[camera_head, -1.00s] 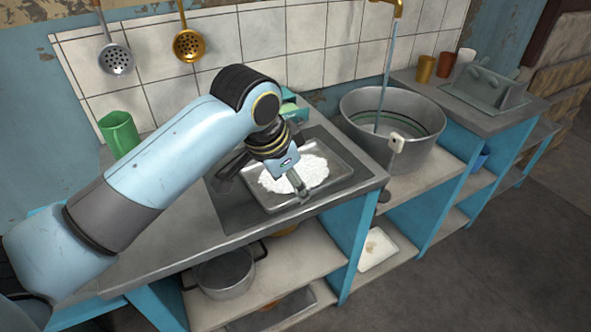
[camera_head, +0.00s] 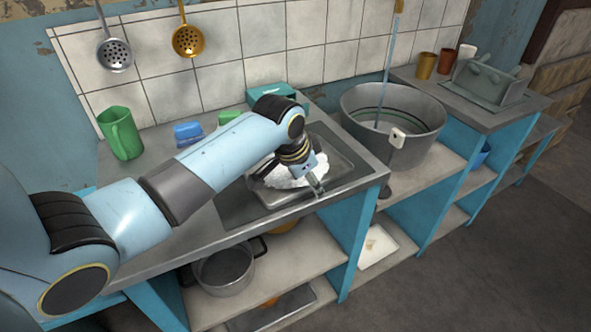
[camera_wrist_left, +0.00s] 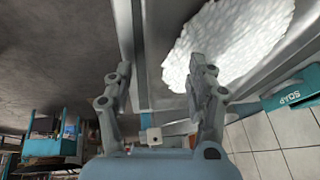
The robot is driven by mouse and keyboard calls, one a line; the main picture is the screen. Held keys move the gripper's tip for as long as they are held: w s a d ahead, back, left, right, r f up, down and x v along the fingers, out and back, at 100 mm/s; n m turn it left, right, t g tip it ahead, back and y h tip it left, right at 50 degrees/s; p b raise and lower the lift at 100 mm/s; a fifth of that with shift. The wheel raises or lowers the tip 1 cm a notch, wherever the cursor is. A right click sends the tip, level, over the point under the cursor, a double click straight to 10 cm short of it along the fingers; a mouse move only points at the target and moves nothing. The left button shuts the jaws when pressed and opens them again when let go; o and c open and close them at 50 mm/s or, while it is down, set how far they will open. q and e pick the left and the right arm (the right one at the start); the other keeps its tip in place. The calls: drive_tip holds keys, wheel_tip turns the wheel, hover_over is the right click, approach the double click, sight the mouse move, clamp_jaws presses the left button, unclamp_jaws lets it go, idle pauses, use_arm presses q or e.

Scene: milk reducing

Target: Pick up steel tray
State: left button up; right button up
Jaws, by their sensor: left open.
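The steel tray (camera_head: 341,161) lies on the dark panel of the counter, with a heap of white powder (camera_head: 287,174) in it. My left arm reaches over the tray and hides part of it. My left gripper (camera_head: 319,190) is open and empty at the tray's front right rim. In the left wrist view, the open fingers of my left gripper (camera_wrist_left: 162,72) lie on either side of the tray's edge (camera_wrist_left: 157,35), with the white powder (camera_wrist_left: 225,45) beyond the right finger. I cannot tell whether the fingers touch the rim. My right gripper is not in view.
A green mug (camera_head: 120,134), blue sponge (camera_head: 188,133) and teal box (camera_head: 268,93) stand at the back of the counter. A large metal tub (camera_head: 420,140) under running water stands to the right. A pot (camera_head: 222,268) sits on the shelf below.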

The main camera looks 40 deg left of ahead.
use_arm(q)
drive_tip(key=shift+f, duration=0.1)
drive_tip(key=shift+d, duration=0.1)
clamp_jaws()
drive_tip(key=shift+s, duration=0.1)
idle(0.5)
